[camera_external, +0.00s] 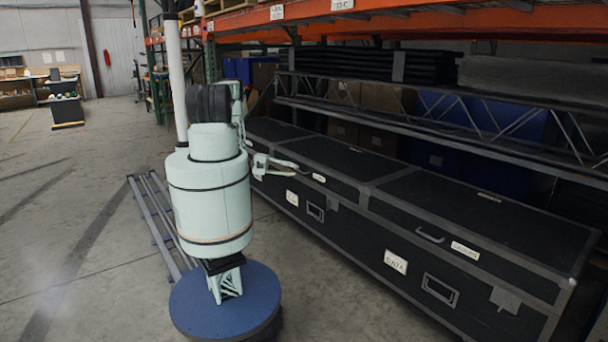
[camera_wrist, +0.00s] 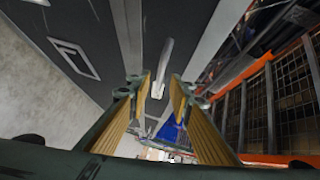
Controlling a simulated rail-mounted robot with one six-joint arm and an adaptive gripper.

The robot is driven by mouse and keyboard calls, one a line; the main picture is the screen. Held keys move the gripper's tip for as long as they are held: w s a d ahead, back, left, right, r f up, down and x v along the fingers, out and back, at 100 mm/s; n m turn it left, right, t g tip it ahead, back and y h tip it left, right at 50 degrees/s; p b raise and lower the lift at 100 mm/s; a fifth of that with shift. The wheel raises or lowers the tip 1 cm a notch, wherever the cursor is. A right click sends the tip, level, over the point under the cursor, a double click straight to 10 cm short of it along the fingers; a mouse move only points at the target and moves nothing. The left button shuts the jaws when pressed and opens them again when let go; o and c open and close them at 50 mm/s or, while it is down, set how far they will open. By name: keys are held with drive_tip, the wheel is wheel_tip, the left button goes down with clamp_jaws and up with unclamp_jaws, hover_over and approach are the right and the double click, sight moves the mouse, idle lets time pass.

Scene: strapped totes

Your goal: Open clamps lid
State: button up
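A row of long black cases with grey metal edges stands under the shelf; the near case lid (camera_external: 490,215) and the lid beyond it (camera_external: 330,162) look closed. My gripper (camera_external: 264,166) is at the upper front edge of the farther case. In the wrist view my gripper (camera_wrist: 159,88) is open, with yellow-padded fingers on either side of a grey bar handle (camera_wrist: 164,62). I cannot tell whether a finger touches it. The near case has a similar handle (camera_external: 430,236) and a grey clamp plate (camera_external: 505,299); another plate (camera_external: 333,203) shows farther along.
A metal truss shelf (camera_external: 440,125) with dark panels hangs above the cases, under an orange rack beam (camera_external: 400,22). Recessed rectangular fittings (camera_external: 440,290) and white labels (camera_external: 396,261) mark the case fronts. The concrete floor (camera_external: 80,240) at left is mostly open.

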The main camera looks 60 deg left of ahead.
sight(299, 171)
drive_tip(key=shift+b+x, duration=0.3)
drive_tip(key=shift+x, duration=2.15)
drive_tip(key=shift+c, duration=0.5)
clamp_jaws()
